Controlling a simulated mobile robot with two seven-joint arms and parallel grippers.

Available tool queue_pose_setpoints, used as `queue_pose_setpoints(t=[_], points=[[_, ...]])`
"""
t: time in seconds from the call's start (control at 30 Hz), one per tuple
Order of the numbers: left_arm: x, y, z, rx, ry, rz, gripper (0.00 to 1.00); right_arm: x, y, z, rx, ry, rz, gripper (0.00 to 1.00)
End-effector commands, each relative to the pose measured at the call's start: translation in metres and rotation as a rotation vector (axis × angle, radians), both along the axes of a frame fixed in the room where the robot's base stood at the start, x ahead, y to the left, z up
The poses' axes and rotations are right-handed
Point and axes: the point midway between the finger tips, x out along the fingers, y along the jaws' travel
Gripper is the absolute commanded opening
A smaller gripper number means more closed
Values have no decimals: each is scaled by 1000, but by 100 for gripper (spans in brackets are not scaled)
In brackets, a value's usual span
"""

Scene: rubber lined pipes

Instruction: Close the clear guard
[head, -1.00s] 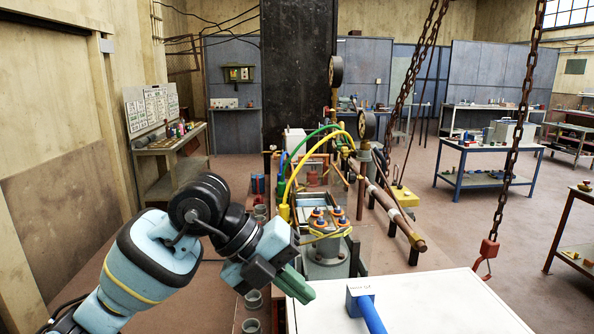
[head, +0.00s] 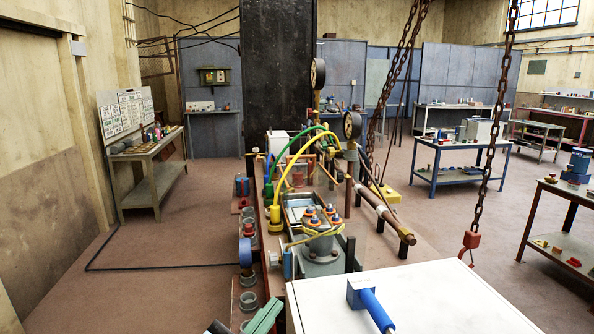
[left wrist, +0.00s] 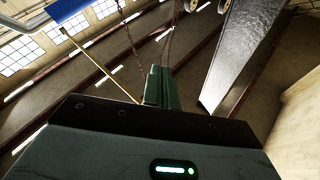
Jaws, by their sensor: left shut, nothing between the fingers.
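I cannot make out the clear guard for certain in the head view. A box (head: 299,201) with a pale, glassy-looking top sits on the pipe bench. A flanged grey fitting (head: 320,249) with blue and orange caps stands in front of it. My left gripper (head: 266,317) is at the bottom edge, left of the white cabinet top. Its green fingers are shut and empty. They also show shut in the left wrist view (left wrist: 160,88), pointing up toward the windows. My right gripper is not in view.
A white cabinet top (head: 410,305) with a blue-handled tool (head: 371,303) fills the front right. A red hook (head: 469,243) hangs on a chain at the right. Yellow (head: 277,180) and green hoses arch over the bench.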

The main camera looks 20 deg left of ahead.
Motion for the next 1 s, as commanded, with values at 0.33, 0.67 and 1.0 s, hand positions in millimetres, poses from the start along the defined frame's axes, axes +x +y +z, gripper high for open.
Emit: queue_pose_setpoints(t=[0.33, 0.67, 1.0], points=[[-79, 46, -192, -89, 804, 319, 0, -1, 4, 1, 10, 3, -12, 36], [-181, 35, -286, -60, 1293, 326, 0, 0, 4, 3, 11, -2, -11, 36], [-260, 6, -349, -64, 1525, 204, 0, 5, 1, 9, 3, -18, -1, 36]])
